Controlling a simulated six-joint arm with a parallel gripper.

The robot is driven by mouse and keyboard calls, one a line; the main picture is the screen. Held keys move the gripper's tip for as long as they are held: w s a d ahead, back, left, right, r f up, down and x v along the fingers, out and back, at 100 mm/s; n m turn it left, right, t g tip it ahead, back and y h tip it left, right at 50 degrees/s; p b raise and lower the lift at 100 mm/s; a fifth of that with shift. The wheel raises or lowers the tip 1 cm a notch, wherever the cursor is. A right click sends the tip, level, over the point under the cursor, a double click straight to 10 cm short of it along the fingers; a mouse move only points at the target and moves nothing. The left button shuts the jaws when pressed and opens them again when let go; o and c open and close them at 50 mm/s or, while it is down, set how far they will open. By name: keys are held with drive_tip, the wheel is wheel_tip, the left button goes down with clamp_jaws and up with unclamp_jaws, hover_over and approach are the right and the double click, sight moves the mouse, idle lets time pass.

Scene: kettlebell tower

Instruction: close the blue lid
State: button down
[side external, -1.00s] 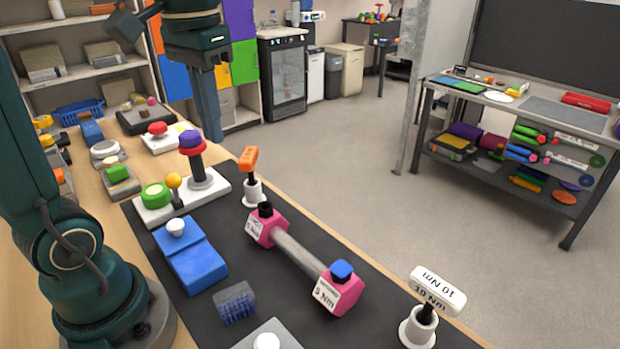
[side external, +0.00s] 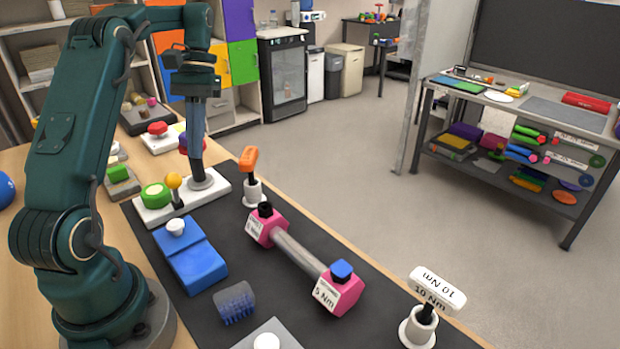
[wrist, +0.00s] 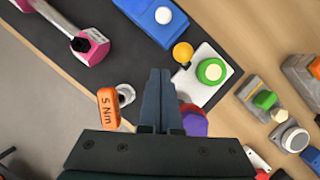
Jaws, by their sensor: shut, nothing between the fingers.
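A blue box (side external: 197,268) lies on the black mat. A blue panel with a white knob (side external: 175,227) adjoins its far end; I cannot tell whether this panel is the lid or how it sits on the box. In the wrist view, the blue piece (wrist: 142,13) with its white knob (wrist: 163,15) shows at the top, partly cut off. My gripper (side external: 197,178) is shut and empty, pointing down in front of the purple-and-red-topped post, beyond the blue box. In the wrist view its closed fingers (wrist: 160,78) are apart from the blue piece.
A white panel (side external: 152,212) carries a green button (side external: 156,195), a yellow ball lever (side external: 173,180) and the purple-topped post (wrist: 193,122). An orange-handled tool (side external: 249,160) stands right of it. A pink dumbbell-shaped piece (side external: 300,255) lies right of the blue box.

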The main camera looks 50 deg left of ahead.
approach(190, 220)
drive_tip(key=f, duration=0.4)
drive_tip(key=shift+w+a+f, duration=0.15)
drive_tip(key=shift+a+f, duration=0.05)
drive_tip(key=shift+a, duration=0.05)
drive_tip(key=shift+s+d+f, duration=0.3)
drive_tip(key=shift+s+d, duration=0.15)
drive_tip(key=shift+s, duration=0.2)
drive_tip(key=shift+s+d, duration=0.8)
drive_tip(key=shift+s, duration=0.25)
drive_tip(key=d, duration=0.7)
drive_tip(key=shift+d, duration=0.3)
